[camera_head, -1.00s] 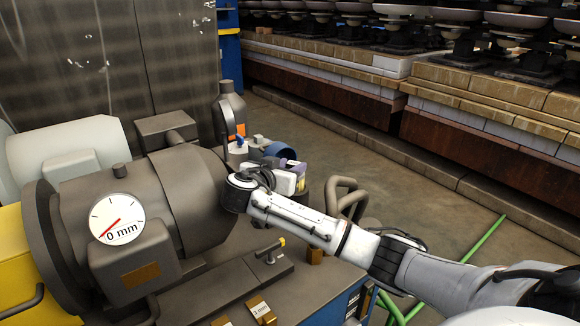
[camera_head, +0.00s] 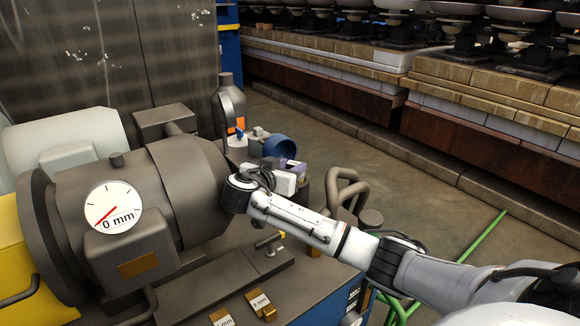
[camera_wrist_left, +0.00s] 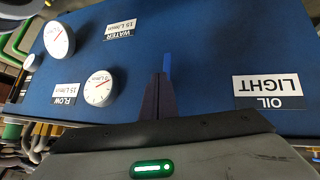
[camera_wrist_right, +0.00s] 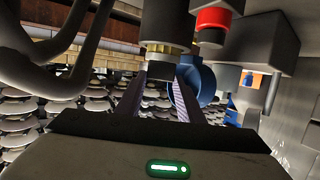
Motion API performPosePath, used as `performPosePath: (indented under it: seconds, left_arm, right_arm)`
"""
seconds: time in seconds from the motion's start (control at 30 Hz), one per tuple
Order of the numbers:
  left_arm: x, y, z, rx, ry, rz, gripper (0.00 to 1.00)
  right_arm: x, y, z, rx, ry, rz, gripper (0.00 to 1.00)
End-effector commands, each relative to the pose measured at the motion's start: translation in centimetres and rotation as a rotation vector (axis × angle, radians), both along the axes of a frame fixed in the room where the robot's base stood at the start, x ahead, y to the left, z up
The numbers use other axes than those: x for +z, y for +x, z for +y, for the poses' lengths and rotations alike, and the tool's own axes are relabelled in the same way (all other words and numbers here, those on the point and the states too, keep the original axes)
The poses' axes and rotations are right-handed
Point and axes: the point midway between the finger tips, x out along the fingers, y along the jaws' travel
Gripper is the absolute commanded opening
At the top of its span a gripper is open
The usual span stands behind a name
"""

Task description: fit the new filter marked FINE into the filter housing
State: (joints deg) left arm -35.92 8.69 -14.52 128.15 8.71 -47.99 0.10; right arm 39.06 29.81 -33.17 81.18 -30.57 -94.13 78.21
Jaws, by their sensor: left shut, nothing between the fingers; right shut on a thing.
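My right gripper (camera_head: 281,164) is beside the dark machine, behind my own white wrist, so its grip is mostly hidden in the head view. In the right wrist view its fingers (camera_wrist_right: 162,92) close at the brass collar of a dark cylinder (camera_wrist_right: 168,20). No FINE mark is legible. A blue round part (camera_head: 280,148) lies just beyond the right gripper; a blue ring (camera_wrist_right: 188,88) shows behind its fingers. I cannot tell which part is the filter housing. My left gripper (camera_wrist_left: 160,97) is shut and empty in front of a blue panel (camera_wrist_left: 205,75).
The dark machine (camera_head: 190,190) carries a gauge (camera_head: 113,207) reading 0 mm. A bent pipe handle (camera_head: 345,188) stands right of my right gripper. The blue panel has gauges (camera_wrist_left: 99,88) and an OIL LIGHT label (camera_wrist_left: 270,90). Open floor (camera_head: 440,190) lies at the right.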

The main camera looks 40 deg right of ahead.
Motion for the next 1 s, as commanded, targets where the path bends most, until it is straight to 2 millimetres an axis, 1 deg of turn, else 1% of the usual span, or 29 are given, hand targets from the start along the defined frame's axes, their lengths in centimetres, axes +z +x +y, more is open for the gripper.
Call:
performPosePath:
  seconds: [0.2,0.5,0.53,0.63,0.87,1.0]
  left_arm:
    - [0.0,0.3,-0.3,-0.013,0.001,0.001,0.00]
    - [-0.2,0.2,-0.8,-0.031,-0.002,0.015,0.00]
    - [0.0,0.3,-0.8,-0.033,-0.002,0.016,0.00]
    - [0.1,0.5,-0.8,-0.033,-0.001,0.011,0.00]
    - [0.1,0.6,-0.8,-0.032,-0.001,0.007,0.00]
    - [0.4,0.8,-0.6,-0.027,0.001,0.002,0.00]
  right_arm:
    - [-0.5,0.0,0.0,-0.001,-0.001,-0.003,0.12]
    - [-1.2,0.0,0.0,0.000,-0.001,-0.003,0.12]
    - [-1.1,0.0,0.0,0.000,-0.001,-0.003,0.39]
    - [-1.1,0.0,0.0,0.001,-0.001,-0.002,0.56]
    - [-1.3,0.0,0.0,0.000,0.001,0.002,0.56]
    - [-0.6,0.0,0.0,0.000,0.001,0.000,0.56]
